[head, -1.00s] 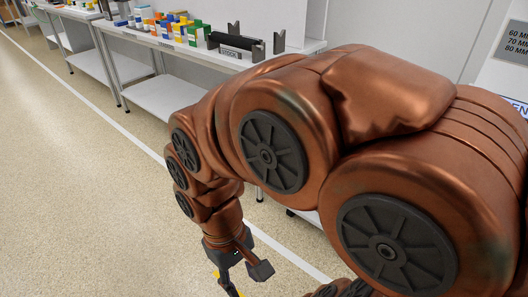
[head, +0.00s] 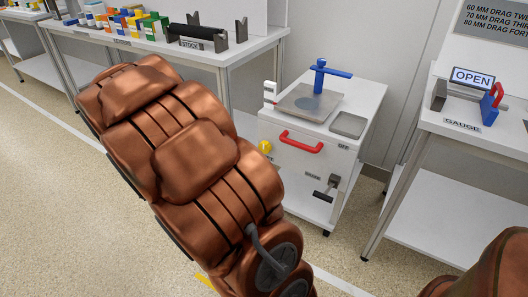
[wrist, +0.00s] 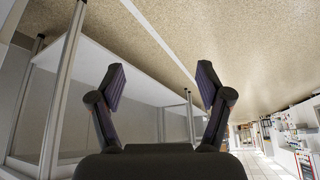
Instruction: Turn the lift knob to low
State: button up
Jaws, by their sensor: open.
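A white cabinet (head: 300,165) on casters stands right of centre in the head view. A yellow knob (head: 265,147) sits on the left of its front face. A black handle-like part (head: 327,187) is lower right on the same face, and a red bar handle (head: 301,142) is above. I cannot tell from the small labels which of these is the lift knob, or its setting. My gripper (wrist: 162,85) is open and empty in the wrist view, pointing at a shelf and floor. It is not visible in the head view, where my arm fills the middle.
On the cabinet top are a metal plate (head: 310,102), a blue lever (head: 333,73) and a grey tray (head: 348,125). A table with a gauge (head: 490,104) and an OPEN sign (head: 473,78) stands right. A stock bench (head: 215,55) stands behind my arm. Floor at left is clear.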

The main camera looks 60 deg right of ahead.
jog(key=w+d+f+m+h, duration=0.1)
jog(key=w+d+f+h, duration=0.1)
jog(key=d, duration=0.4)
jog(key=w+d+f+m+h, duration=0.1)
jog(key=w+d+f+h, duration=0.15)
jog(key=d, duration=0.35)
jog(key=m+g+h+b, duration=0.2)
jog(key=g+h+b, duration=0.25)
jog(key=h, duration=0.65)
send_near(264, 149)
jog(key=d, duration=0.3)
jog(key=shift+w+d+f+b, duration=0.15)
jog(key=shift+d+b, duration=0.15)
jog(key=shift+d, duration=1.5)
jog(key=shift+w+d+f+b, duration=0.15)
jog(key=shift+d+b, duration=0.15)
jog(key=shift+d, duration=1.5)
jog(key=shift+r, duration=0.1)
jog(key=shift+c, duration=0.2)
jog(key=c, duration=1.1)
